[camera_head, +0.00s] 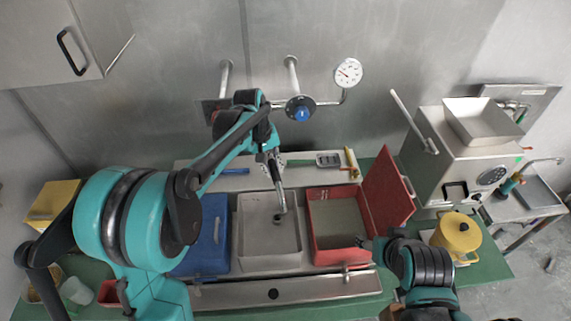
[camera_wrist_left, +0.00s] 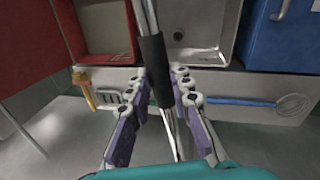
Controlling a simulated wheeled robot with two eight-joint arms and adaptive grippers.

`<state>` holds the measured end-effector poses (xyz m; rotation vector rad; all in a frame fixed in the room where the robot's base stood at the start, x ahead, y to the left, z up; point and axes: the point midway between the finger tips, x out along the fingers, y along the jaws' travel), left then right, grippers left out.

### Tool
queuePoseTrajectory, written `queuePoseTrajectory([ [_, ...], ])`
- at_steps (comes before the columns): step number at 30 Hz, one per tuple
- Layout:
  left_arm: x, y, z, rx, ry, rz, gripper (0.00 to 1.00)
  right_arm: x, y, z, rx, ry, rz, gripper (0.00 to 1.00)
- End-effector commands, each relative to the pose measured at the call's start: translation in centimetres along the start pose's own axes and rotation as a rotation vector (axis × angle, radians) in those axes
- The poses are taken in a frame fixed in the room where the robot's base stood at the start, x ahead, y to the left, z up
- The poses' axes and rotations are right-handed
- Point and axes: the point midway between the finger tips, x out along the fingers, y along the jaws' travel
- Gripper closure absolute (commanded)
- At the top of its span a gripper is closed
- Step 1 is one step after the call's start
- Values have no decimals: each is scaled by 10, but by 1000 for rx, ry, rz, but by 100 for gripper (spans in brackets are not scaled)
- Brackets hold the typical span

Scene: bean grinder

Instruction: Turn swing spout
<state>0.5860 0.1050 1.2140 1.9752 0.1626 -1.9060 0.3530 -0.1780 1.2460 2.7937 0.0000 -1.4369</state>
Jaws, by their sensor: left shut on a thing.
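The swing spout (camera_head: 280,198) is a thin metal tube that slants down over the grey middle basin (camera_head: 247,249). In the left wrist view, the spout has a black sleeve (camera_wrist_left: 154,70). My left gripper (camera_head: 271,162) is shut on the spout. Its purple-padded fingers (camera_wrist_left: 160,105) stand on both sides of the tube around the lower end of the sleeve. The spout's base is hidden behind my left arm and gripper in the head view.
A blue box (camera_head: 213,235) stands left of the basin and a red box (camera_head: 322,198) with a raised lid (camera_head: 387,187) stands right. A valve with a blue knob (camera_head: 301,113) and a gauge (camera_head: 348,73) are behind. A yellow pot (camera_head: 457,235) stands at the right.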

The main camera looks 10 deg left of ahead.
Motion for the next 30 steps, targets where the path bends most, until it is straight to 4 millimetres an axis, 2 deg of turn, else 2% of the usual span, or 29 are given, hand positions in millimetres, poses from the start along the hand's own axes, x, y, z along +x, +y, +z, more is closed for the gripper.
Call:
queuePoseTrajectory([
  [3, -2, -13, -1, 60, -11, 0, 100, 1, 0, 1, 0, 0, 0, 39],
  [9, -5, -26, -3, 130, -26, -1, 100, 2, 0, 2, 0, 0, 0, 39],
  [26, -7, -30, -4, 162, -30, 0, 100, 2, 0, 2, 0, 0, 0, 39],
  [27, -7, -30, -4, 162, -30, 0, 72, 2, 0, 2, 0, 0, 0, 39],
  [29, -7, -30, -4, 162, -30, 0, 59, 2, 0, 2, 0, 0, 0, 39],
  [30, -7, -30, -4, 162, -31, 0, 59, 2, 0, 2, 0, 0, 0, 39],
])
